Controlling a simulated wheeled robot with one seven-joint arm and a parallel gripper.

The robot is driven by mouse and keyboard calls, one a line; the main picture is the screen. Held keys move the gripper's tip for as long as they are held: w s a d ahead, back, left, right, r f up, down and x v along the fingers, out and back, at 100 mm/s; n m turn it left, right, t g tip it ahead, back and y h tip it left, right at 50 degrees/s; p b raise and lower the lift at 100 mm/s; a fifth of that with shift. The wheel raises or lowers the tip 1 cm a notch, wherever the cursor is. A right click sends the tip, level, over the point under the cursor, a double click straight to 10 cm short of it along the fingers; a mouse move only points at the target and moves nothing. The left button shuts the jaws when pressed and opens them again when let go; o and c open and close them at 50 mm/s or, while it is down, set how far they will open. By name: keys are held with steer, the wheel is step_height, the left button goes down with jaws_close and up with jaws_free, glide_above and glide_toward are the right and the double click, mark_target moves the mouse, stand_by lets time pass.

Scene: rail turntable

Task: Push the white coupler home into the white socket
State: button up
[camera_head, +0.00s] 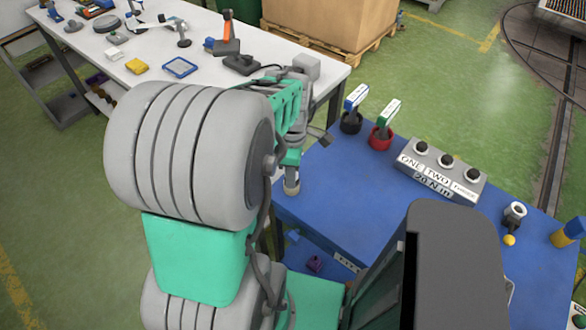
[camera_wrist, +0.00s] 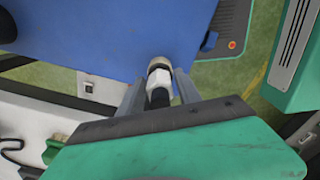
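My gripper (camera_wrist: 160,82) is shut on the white coupler (camera_wrist: 160,78), which lies between its two fingers. The coupler has a dark band and a tan end. In the head view, my gripper (camera_head: 291,172) points down by the left edge of the blue table, and the pale coupler end (camera_head: 292,188) shows below it. Whether it touches anything is unclear. A whitish ring-shaped fitting with a dark opening (camera_head: 514,214) stands at the table's right; I cannot tell whether it is the white socket.
A cluttered white bench (camera_head: 205,75) stands behind. The blue table's middle is clear.

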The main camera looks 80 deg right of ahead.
jaws_close()
stand_by(0.8)
